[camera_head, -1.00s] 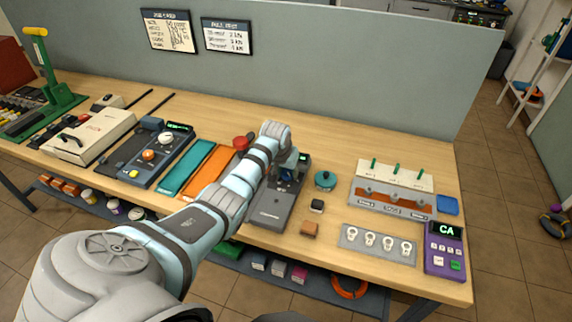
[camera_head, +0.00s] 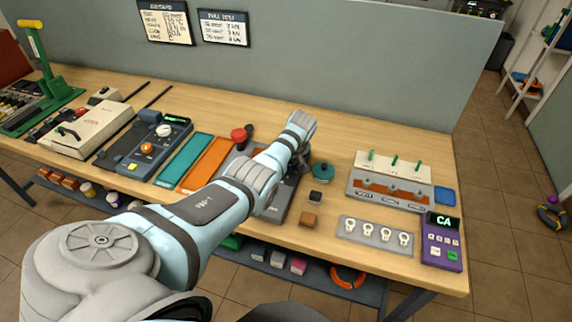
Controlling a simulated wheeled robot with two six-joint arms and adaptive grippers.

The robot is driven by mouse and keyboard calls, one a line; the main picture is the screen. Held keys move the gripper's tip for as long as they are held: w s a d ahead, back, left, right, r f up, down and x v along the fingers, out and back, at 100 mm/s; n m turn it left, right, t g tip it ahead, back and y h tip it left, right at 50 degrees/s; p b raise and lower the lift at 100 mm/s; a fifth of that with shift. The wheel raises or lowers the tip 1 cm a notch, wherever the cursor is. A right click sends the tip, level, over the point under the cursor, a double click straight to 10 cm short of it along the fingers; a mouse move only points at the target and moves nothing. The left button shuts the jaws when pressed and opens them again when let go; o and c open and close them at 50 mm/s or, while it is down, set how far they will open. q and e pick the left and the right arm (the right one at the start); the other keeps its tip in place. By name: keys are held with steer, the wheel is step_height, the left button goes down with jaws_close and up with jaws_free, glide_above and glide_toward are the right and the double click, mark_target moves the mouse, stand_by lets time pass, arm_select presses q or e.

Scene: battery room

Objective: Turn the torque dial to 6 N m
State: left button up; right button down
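My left arm reaches in from the lower left across the bench. Its wrist is bent down over a dark grey tester (camera_head: 276,212). My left gripper (camera_head: 299,166) is mostly hidden behind its own forearm, so its fingers and any contact are unclear. The tester's dial and display are hidden by the arm. Another dark console (camera_head: 128,160) to the left carries a white knob (camera_head: 164,131), an orange knob (camera_head: 147,148), a yellow button and a small green display. No dial marking is readable. My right gripper is not in view.
Teal (camera_head: 184,157) and orange (camera_head: 207,164) mats lie left of the tester. A purple keypad (camera_head: 441,250) is at the right end. A grey partition (camera_head: 350,70) stands behind.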

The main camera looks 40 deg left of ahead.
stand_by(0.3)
arm_select(q)
steer(key=o, duration=1.2)
steer(key=shift+c, duration=0.2)
steer(key=v, duration=1.2)
